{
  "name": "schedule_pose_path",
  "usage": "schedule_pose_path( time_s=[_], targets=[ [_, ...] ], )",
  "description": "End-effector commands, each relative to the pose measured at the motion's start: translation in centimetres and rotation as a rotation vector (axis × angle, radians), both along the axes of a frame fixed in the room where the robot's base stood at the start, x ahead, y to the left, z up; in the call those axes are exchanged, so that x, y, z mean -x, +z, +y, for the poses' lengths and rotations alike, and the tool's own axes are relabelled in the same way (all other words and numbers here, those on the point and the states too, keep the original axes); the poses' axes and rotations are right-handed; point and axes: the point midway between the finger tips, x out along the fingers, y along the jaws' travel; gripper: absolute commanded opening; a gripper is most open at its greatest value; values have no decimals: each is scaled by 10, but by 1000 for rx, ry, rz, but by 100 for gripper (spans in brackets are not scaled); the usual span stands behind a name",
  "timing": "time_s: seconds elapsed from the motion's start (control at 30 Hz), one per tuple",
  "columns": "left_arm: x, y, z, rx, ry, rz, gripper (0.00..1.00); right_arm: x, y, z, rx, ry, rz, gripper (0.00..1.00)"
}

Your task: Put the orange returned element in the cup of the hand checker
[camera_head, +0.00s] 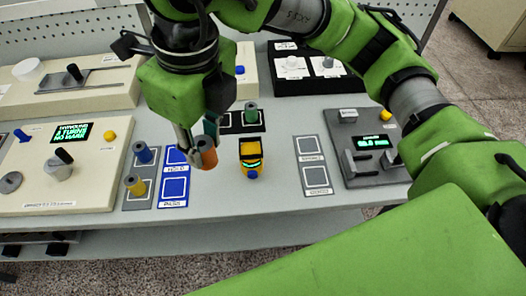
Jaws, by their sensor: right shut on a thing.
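My right gripper (196,146) comes down from the upper part of the view, its arm reaching in from the right. It is shut on the orange element (207,154), a small cylinder held near the blue pads. A small yellow and black device (251,162) with a lit green display, which looks like the hand checker, stands on the table just right of the orange element, apart from it. I cannot make out its cup clearly. My left gripper is not in view.
Left of the gripper stand a blue element (143,153) and a yellow element (135,184). A green element (251,113) stands behind the yellow device. A panel with a display (84,132) is at left, a grey machine (369,148) at right. Table between device and grey pads (311,165) is clear.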

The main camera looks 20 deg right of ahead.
Motion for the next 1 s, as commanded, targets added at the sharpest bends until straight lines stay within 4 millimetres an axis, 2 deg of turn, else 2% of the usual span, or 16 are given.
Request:
schedule_pose_path(
  time_s=[0.1, 0.23, 0.37, 0.5, 0.7, 0.87, 1.0],
  targets=[
    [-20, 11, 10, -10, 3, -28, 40, -11, -6, -17, 2, -8, 5, 4],
    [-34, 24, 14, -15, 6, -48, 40, -31, -19, -43, 3, -11, 7, 4],
    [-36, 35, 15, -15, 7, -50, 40, -51, -33, -69, 3, -11, 8, 4],
    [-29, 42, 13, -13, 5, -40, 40, -65, -61, -86, 4, -7, 6, 4],
    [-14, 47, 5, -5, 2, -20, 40, -77, -84, -99, 0, -3, 2, 4],
    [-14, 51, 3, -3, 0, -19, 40, -82, -95, -107, 2, -4, 3, 4],
    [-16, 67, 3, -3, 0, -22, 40, -82, -113, -108, 2, -1, 6, 4]
  ],
)
